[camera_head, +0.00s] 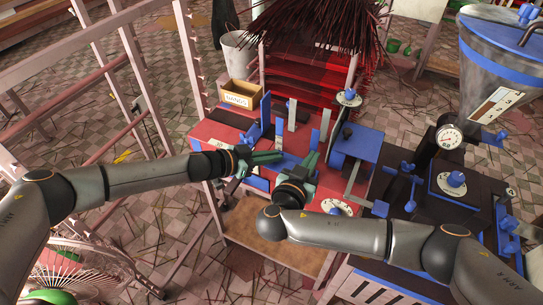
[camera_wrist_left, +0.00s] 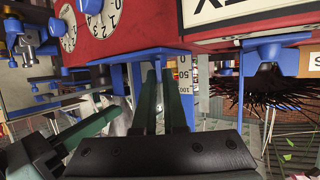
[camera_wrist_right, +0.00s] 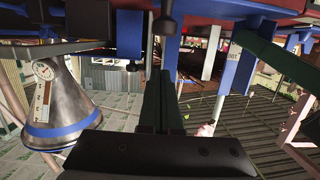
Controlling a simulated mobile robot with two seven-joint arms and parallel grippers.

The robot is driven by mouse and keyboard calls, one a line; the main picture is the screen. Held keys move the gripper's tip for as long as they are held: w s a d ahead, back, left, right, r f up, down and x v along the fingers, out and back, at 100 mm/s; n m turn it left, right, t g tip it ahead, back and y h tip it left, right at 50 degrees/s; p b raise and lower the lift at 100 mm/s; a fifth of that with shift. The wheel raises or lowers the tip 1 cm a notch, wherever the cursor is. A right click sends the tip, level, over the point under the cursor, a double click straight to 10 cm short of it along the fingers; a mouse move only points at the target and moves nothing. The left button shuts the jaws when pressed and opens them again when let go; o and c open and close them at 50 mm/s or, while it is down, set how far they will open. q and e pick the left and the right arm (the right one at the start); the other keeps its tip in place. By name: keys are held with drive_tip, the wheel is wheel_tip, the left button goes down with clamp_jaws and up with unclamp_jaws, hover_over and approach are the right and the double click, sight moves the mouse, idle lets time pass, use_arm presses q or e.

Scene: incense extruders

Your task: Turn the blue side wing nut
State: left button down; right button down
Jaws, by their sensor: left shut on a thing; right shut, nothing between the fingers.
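My left gripper (camera_head: 280,157) reaches in from the left over the red extruder table (camera_head: 228,133). In the left wrist view its green fingers (camera_wrist_left: 165,70) are close to parallel, with their tips at the edge of a blue bracket (camera_wrist_left: 130,55). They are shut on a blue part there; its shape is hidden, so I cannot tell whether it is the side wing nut. A blue wing-shaped knob (camera_wrist_left: 267,48) shows to the right, apart from the fingers. My right gripper (camera_head: 309,162) is shut and empty beside the blue plates; its fingers (camera_wrist_right: 163,75) point at a dark bolt (camera_wrist_right: 167,18).
A metal hopper with a gauge (camera_head: 500,65) stands at the right. Pink railings (camera_head: 105,60) are at the left.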

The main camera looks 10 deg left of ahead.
use_arm(q)
drive_tip(key=shift+w+r+m+g+h, duration=0.1)
drive_tip(key=shift+w+m+g+h, duration=0.15)
drive_tip(key=shift+m+g+h, duration=0.7)
drive_tip(key=shift+w+m+g+h, duration=0.2)
drive_tip(key=shift+m+g+h, duration=0.05)
drive_tip(key=shift+m+g, duration=1.25)
drive_tip(key=shift+a+m+g, duration=0.1)
drive_tip(key=shift+m+g, duration=0.15)
drive_tip(key=shift+g, duration=0.2)
drive_tip(key=c, duration=1)
unclamp_jaws()
drive_tip(key=shift+s, duration=0.1)
drive_tip(key=shift+a, duration=0.15)
drive_tip(key=v, duration=1.1)
drive_tip(key=shift+a+r, duration=0.1)
drive_tip(key=shift+a, duration=0.25)
